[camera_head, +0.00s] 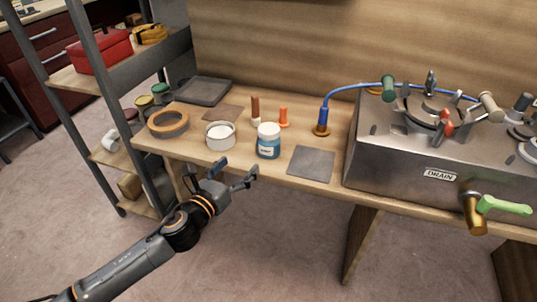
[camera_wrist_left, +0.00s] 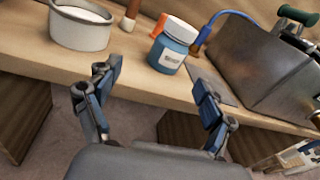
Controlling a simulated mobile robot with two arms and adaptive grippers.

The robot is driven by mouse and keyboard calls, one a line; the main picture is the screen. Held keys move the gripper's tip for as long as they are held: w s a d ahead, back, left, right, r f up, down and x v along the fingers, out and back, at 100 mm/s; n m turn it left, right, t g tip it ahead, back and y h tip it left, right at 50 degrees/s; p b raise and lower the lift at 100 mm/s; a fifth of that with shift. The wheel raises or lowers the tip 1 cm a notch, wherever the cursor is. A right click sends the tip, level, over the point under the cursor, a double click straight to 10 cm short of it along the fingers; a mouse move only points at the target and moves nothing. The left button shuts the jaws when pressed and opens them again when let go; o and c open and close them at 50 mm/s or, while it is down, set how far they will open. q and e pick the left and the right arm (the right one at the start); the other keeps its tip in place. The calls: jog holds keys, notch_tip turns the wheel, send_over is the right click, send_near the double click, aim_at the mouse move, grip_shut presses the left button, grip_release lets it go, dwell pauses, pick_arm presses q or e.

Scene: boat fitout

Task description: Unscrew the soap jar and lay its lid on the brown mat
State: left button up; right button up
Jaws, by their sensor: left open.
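The soap jar (camera_head: 268,147) is blue with a white lid (camera_head: 269,130) on top and a pale label. It stands upright on the wooden bench, and it also shows in the left wrist view (camera_wrist_left: 170,52). The brown mat (camera_head: 223,113) lies flat on the bench behind the white-filled tin. My left gripper (camera_head: 235,171) is open and empty, in front of the bench edge, below and to the left of the jar. In the left wrist view its fingers (camera_wrist_left: 158,88) are spread, with the jar beyond them. My right gripper is not in view.
A white-filled metal tin (camera_head: 220,142) stands just left of the jar. A tan ring (camera_head: 168,124), a dark tray (camera_head: 203,91), a grey mat (camera_head: 312,163), and brown (camera_head: 255,108) and orange (camera_head: 284,118) upright pieces share the bench. A steel drain unit (camera_head: 420,165) stands at right.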

aim_at(263, 137)
pick_arm(q)
jog(key=w+d, duration=0.1)
jog(key=w, duration=0.1)
jog(key=w+d+r+m, duration=0.1)
jog(key=w+d, duration=0.1)
jog(key=w+d+r+m+h, duration=0.1)
jog(key=w+d, duration=0.1)
jog(key=shift+d+r+b, duration=0.15)
jog(key=shift+r+b, duration=0.1)
jog(key=shift+b, duration=0.15)
jog(key=x, duration=0.3)
jog(key=b+x, duration=0.1)
jog(key=x, duration=0.1)
jog(key=shift+w+d+r, duration=0.1)
jog(key=shift+w+r, duration=0.1)
jog(key=shift+r, duration=0.1)
jog(key=shift+w+d, duration=0.1)
jog(key=shift+w, duration=0.05)
jog(key=c, duration=1.2)
jog(key=shift+r, duration=0.1)
jog(key=shift+c, duration=1.4)
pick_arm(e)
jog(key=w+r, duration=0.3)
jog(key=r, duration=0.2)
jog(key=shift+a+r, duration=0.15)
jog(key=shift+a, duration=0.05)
